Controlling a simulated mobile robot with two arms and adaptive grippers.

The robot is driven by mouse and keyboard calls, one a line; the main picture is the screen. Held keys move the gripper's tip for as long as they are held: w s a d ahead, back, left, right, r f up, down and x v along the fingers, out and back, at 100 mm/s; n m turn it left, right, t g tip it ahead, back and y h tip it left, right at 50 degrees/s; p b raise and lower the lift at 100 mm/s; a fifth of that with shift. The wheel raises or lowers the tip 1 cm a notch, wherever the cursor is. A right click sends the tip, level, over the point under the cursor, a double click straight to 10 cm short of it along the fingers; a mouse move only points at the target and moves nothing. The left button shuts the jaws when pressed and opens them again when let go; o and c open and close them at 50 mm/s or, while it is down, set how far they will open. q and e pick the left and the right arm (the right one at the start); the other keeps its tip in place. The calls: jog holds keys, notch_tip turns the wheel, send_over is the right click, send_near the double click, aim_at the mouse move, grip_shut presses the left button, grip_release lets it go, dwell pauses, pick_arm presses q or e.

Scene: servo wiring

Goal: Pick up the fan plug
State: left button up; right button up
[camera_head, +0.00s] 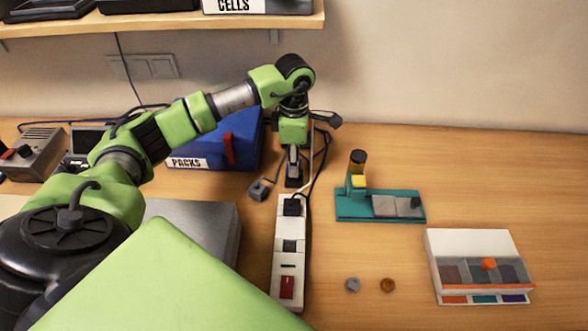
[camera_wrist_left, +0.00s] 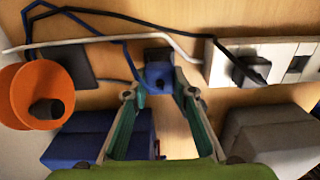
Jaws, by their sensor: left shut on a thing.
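My left gripper (camera_head: 293,163) reaches down behind the far end of the white power strip (camera_head: 289,262). Its fingers are shut on a dark plug, which I take to be the fan plug (camera_wrist_left: 158,77); no label shows on it. In the head view the fan plug (camera_head: 293,182) sits at the fingertips, just beyond the strip's end and apart from its sockets. I cannot tell whether it touches the table. A black plug (camera_head: 292,207) sits in the strip's far socket; it also shows in the left wrist view (camera_wrist_left: 250,70). My right gripper is out of view.
A blue PACKS box (camera_head: 240,140) stands left of the gripper. A loose grey plug (camera_head: 258,190) lies left of the strip, near a grey metal box (camera_head: 215,215). A teal fixture (camera_head: 380,207) stands to the right. Cables run beside the gripper.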

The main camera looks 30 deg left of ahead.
pick_arm(q)
jog(key=s+d+r+b, duration=0.2)
jog(key=s+r, duration=0.3)
jog(key=s, duration=0.1)
jog(key=s+d+r+b, duration=0.2)
jog(key=s+d+r, duration=0.1)
jog(key=s+r, duration=0.2)
jog(key=shift+s+d+r, duration=0.25)
jog(key=shift+s+r, duration=0.15)
jog(key=shift+s, duration=0.55)
jog(key=shift+a, duration=0.1)
